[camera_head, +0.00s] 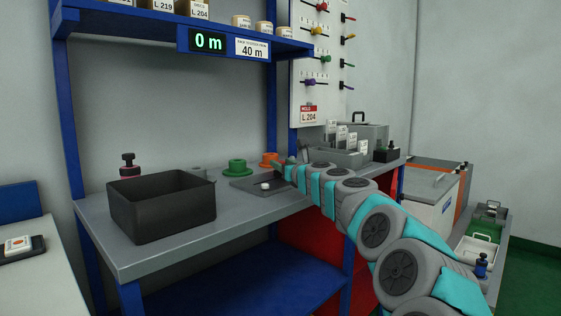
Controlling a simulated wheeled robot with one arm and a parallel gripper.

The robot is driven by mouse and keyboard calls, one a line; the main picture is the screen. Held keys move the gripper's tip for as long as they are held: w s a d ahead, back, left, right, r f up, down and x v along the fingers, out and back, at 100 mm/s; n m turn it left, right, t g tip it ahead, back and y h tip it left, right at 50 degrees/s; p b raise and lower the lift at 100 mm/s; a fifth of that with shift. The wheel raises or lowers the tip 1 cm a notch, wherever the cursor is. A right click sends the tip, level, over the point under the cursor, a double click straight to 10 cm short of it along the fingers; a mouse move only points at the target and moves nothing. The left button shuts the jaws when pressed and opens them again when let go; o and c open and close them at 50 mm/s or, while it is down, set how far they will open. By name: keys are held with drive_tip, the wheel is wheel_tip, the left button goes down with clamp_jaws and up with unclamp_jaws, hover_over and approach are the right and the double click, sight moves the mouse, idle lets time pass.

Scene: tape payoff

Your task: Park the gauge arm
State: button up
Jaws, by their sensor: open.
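My arm reaches in from the lower right over the grey bench. My gripper (280,166) is at its far end, small and partly hidden by my own wrist, above the right part of the bench. It is open, and I see nothing held in it. A dark flat plate (242,184) with a small white round piece (265,186) lies just below and left of the gripper. I cannot pick out the gauge arm for sure; my arm and gripper cover part of that area.
A green flanged piece (237,167) and an orange one (269,159) stand behind the plate. A black open bin (161,211) fills the bench's left. A shelf above carries a display (208,41) reading "0 m" and a "40 m" label. Grey boxes with cards (347,152) stand at right.

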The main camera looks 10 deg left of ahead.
drive_tip(key=shift+x, duration=0.95)
clamp_jaws()
idle(1.0)
